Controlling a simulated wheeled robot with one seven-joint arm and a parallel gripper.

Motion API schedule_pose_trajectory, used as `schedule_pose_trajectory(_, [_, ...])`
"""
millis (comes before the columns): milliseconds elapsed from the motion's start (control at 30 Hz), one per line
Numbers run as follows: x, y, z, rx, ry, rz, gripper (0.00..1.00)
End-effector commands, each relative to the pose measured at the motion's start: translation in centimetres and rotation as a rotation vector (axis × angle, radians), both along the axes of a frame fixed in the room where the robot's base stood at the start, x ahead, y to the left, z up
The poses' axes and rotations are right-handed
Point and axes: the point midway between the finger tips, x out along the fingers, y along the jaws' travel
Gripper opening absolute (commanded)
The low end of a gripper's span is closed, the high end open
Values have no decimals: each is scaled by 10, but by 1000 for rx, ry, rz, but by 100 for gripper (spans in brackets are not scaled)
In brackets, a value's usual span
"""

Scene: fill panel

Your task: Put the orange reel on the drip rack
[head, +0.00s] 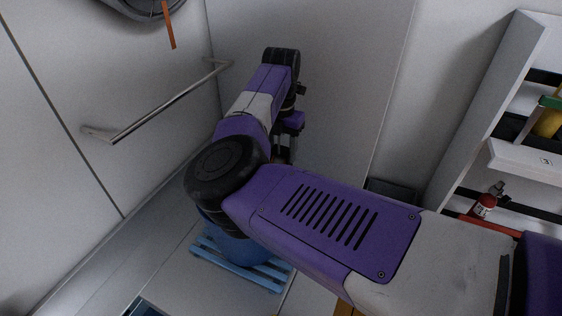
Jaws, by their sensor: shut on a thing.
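My gripper (283,150) points down below my wrist and is mostly hidden behind my forearm and elbow. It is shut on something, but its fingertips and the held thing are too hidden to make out. I cannot pick out the orange reel for certain. A light blue slatted rack (262,277) stands low on the floor, with a round blue drum (243,250) on it, partly behind my elbow. I cannot tell whether this is the drip rack.
A metal rail (160,105) is fixed to the left wall. A grey round thing (145,8) with an orange strip (169,27) hangs at the top left. White shelving (490,110) at the right holds a small red bottle (484,205). A dark box (393,190) is beside it.

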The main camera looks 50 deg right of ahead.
Motion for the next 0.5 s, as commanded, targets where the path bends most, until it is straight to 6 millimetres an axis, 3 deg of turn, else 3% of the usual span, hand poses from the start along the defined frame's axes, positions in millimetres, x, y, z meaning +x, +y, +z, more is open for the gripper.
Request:
schedule_pose_trajectory(233, [0, 0, -15, -1, 0, 1, 0])
schedule_pose_trajectory(500, [0, 0, -49, 0, 1, 1, 0])
